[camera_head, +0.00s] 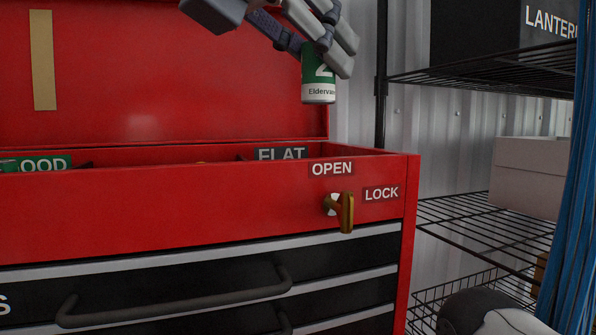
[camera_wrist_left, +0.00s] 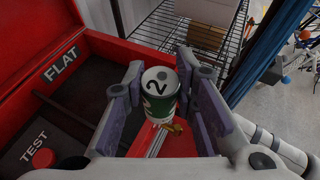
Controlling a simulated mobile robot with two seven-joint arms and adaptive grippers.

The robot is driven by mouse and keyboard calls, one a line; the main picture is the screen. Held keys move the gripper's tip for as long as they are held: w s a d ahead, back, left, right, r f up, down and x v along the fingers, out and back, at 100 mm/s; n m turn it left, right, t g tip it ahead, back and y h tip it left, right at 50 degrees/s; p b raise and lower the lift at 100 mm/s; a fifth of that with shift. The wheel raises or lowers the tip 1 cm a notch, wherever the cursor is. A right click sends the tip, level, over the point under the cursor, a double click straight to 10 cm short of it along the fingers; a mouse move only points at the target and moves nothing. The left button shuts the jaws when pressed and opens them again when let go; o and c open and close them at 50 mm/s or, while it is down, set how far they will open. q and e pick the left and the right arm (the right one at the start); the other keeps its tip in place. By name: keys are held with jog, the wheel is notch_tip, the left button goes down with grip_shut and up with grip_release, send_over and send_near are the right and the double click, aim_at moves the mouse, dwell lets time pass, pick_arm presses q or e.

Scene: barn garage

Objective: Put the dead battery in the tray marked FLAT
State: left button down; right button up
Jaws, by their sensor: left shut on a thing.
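A green and white battery (camera_head: 319,88) marked with a 2 is held upright in my left gripper (camera_head: 326,52), above the right end of the red tool chest. In the left wrist view the battery (camera_wrist_left: 160,104) stands between the two fingers. The sign FLAT (camera_head: 281,154) shows just above the chest's front wall. In the left wrist view FLAT (camera_wrist_left: 61,63) marks a dark compartment (camera_wrist_left: 98,72) left of the battery. The compartment's floor is hidden in the head view. My right gripper is not in view.
The open lid (camera_head: 180,80) stands behind the chest. A brass key (camera_head: 345,212) sticks out in front by OPEN and LOCK. A green GOOD sign (camera_head: 38,164) is at left. A red TEST button (camera_wrist_left: 43,157) is inside. Wire shelves (camera_head: 480,225) stand right.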

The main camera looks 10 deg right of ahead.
aim_at(317, 87)
pick_arm(q)
jog(key=w+f, duration=0.3)
jog(key=w+d+f, duration=0.1)
jog(key=w+f, duration=0.3)
jog(key=w+d+f, duration=0.1)
jog(key=w+f, duration=0.2)
jog(key=shift+w+d+f, duration=0.1)
jog(key=shift+w+f, duration=0.3)
jog(key=shift+f, duration=0.45)
jog(key=shift+f, duration=0.1)
jog(key=c, duration=1.7)
grip_release()
jog(key=shift+w+f, duration=0.1)
jog(key=shift+f, duration=0.1)
jog(key=o, duration=0.4)
jog(key=shift+r, duration=0.1)
